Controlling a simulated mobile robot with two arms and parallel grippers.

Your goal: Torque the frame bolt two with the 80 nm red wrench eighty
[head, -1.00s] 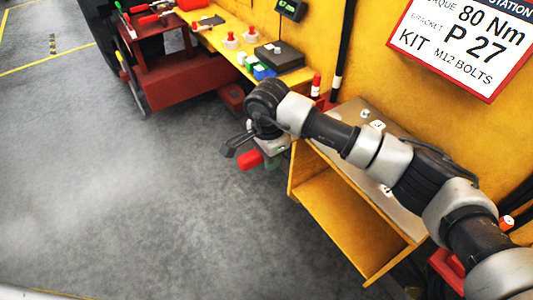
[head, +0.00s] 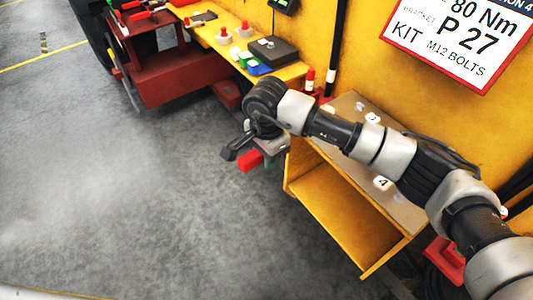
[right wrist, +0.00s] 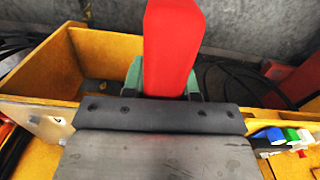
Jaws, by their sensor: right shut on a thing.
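My right gripper (head: 262,146) is shut on a red-handled tool, which I take to be the red wrench (head: 249,160). It holds the tool out over the floor, left of the yellow frame. In the right wrist view the red handle (right wrist: 169,50) stands up beyond the dark gripper body, and the rest of the tool is hidden. The yellow frame's grey top plate (head: 402,210) carries white tags marked 3 (head: 373,118) and 4 (head: 382,183). I cannot make out a tag for bolt two; my right arm covers part of the plate. My left gripper is not in view.
A yellow bench (head: 211,38) with a dark case (head: 272,50) and small coloured blocks runs along the wall. A red cart (head: 175,78) stands at the back left. The sign (head: 462,38) reads 80 Nm. The grey floor (head: 110,190) at left is clear.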

